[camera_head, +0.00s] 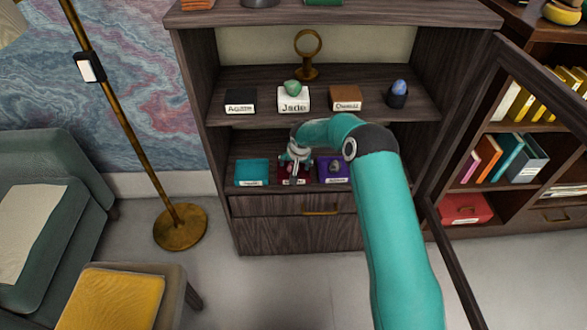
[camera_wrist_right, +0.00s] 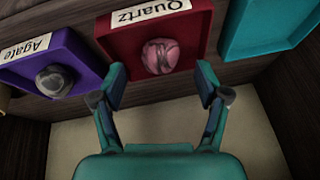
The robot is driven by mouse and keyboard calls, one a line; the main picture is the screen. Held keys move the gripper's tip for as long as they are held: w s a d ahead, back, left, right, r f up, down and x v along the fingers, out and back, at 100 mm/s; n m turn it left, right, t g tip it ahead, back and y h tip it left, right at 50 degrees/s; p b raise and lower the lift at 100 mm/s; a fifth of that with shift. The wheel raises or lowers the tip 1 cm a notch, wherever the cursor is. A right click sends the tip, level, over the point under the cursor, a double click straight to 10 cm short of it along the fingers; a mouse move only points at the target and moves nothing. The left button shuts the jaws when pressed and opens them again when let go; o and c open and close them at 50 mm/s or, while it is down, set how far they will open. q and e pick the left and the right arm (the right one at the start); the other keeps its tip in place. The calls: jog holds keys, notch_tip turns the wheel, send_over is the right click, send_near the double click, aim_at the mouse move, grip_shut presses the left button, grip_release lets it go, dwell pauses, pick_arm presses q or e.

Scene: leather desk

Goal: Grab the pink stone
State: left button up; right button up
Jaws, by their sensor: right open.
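The pink stone (camera_wrist_right: 160,56), with darker markings, sits in a red tray (camera_wrist_right: 112,48) labelled "Quartz" in the right wrist view. My right gripper (camera_wrist_right: 160,88) is open, with its two fingers apart and the stone just past the fingertips, roughly centred between them. Nothing is between the fingers. In the head view my right gripper (camera_head: 296,163) is at the lower shelf over the red tray and partly hides the tray and the stone. My left gripper is not in view.
A purple tray (camera_wrist_right: 20,70) labelled "Agate" with a grey stone (camera_wrist_right: 55,80) and an empty-looking teal tray (camera_wrist_right: 262,30) flank the red tray. The shelf above (camera_head: 365,108) holds a green stone (camera_head: 292,86) and a blue stone (camera_head: 399,86). An open cabinet door stands to the right.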

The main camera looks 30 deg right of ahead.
jog(key=x, duration=0.3)
jog(key=shift+w+f, duration=0.1)
jog(key=shift+f, duration=0.05)
jog(key=shift+c, duration=0.3)
jog(key=c, duration=1.2)
